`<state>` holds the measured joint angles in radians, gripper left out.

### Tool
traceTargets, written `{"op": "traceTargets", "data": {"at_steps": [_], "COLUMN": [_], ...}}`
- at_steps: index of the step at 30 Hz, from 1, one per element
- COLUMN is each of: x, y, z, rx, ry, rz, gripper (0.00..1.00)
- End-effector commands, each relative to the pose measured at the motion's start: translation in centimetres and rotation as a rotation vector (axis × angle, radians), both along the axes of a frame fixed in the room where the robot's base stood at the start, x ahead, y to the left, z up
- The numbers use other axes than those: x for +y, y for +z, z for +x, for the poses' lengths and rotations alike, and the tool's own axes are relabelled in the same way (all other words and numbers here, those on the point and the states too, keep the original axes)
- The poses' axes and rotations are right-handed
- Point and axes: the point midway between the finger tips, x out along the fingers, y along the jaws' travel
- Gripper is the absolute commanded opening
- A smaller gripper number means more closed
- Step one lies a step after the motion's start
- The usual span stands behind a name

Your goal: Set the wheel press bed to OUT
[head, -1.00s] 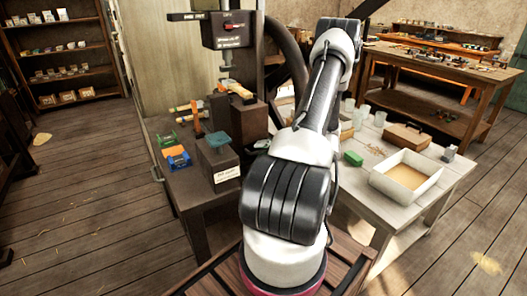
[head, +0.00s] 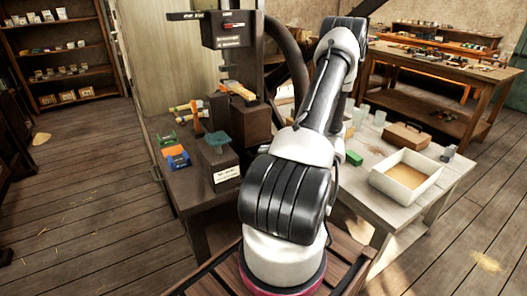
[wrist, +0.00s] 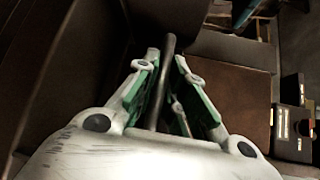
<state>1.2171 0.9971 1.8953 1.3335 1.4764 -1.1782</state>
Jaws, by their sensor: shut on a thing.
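The press (head: 233,30) stands at the back of the dark bench in the head view, with a dark head carrying a small red mark and labels. Its dark handwheel (head: 294,70) shows partly behind my arm. In the wrist view my gripper (wrist: 166,62) has its green-padded fingers on either side of a dark round rod (wrist: 168,46) and is shut on it. What the rod joins is not clear. My gripper is hidden behind my arm in the head view. I cannot pick out the press bed or read its setting.
A dark block with a green top (head: 217,141) and a white label stands at the bench front. An orange and blue item (head: 177,158) lies left of it. A pale table with a white tray (head: 406,177) is at right. Open floor lies left.

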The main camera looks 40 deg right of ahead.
Motion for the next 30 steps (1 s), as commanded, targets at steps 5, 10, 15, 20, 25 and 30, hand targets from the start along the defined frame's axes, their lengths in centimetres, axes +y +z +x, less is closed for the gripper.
{"op": "traceTargets", "data": {"at_steps": [5, 10, 15, 20, 25, 30], "x": [0.6, 1.4, 2.1, 2.9, 3.6, 4.4], "y": [0.0, 0.0, 0.0, 0.0, 0.0, 0.0], "z": [-3.0, -6.1, -9.2, -12.2, -15.3, -18.4], "rx": [0.003, 0.001, 0.002, 0.001, 0.001, 0.001], "ry": [-0.003, -0.004, -0.004, -0.003, -0.004, -0.004], "rz": [0.001, 0.001, 0.000, 0.000, 0.000, 0.001], "gripper": [0.00, 0.00, 0.00, 0.00, 0.00, 0.00]}}
